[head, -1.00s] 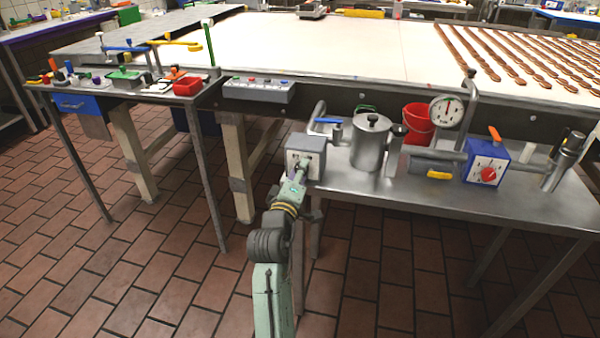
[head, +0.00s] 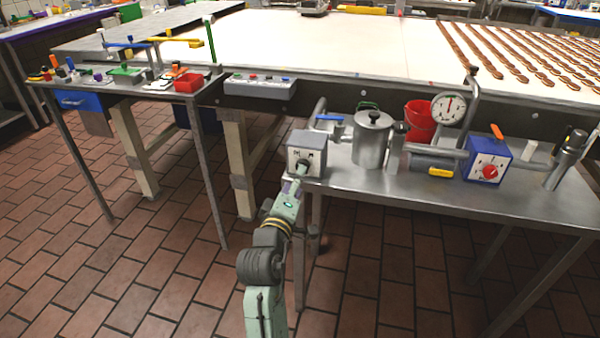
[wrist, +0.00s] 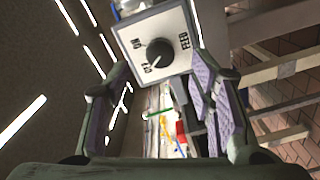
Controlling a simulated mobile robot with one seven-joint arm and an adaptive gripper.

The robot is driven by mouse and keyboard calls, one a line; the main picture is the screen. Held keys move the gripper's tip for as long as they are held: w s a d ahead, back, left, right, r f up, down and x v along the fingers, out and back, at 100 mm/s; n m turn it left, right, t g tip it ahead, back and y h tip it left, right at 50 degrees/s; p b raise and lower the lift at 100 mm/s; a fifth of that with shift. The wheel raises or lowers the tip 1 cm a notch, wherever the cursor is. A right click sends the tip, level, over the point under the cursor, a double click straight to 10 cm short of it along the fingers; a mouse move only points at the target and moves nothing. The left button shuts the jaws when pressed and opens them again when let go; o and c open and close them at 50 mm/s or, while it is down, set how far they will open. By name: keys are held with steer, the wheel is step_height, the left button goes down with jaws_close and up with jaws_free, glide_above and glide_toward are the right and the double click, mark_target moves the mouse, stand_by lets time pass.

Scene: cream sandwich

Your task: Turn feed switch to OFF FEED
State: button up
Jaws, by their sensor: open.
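The feed switch is a black round knob (wrist: 159,52) on the white face of a grey box (wrist: 128,32), at the top middle of the wrist view. Labels are printed around the knob, with FEED on the right. A pale mark shows near its lower left edge; which label it points at is hard to tell. In the head view the grey box (head: 306,140) stands at the left end of the metal table. My gripper (wrist: 158,90) is open and empty, its fingers spread below and to either side of the knob. In the head view my gripper (head: 300,172) is just in front of the box face, partly hiding it.
A steel pot (head: 371,142), a red bucket (head: 420,122), a dial gauge (head: 449,108) and a blue box with a red knob (head: 487,160) stand to the right on the metal table (head: 430,193). A side table with small parts (head: 150,85) is at left. Floor in front is clear.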

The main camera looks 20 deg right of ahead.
steer(key=v, duration=0.6)
steer(key=shift+s, duration=0.2)
steer(key=shift+a, duration=0.15)
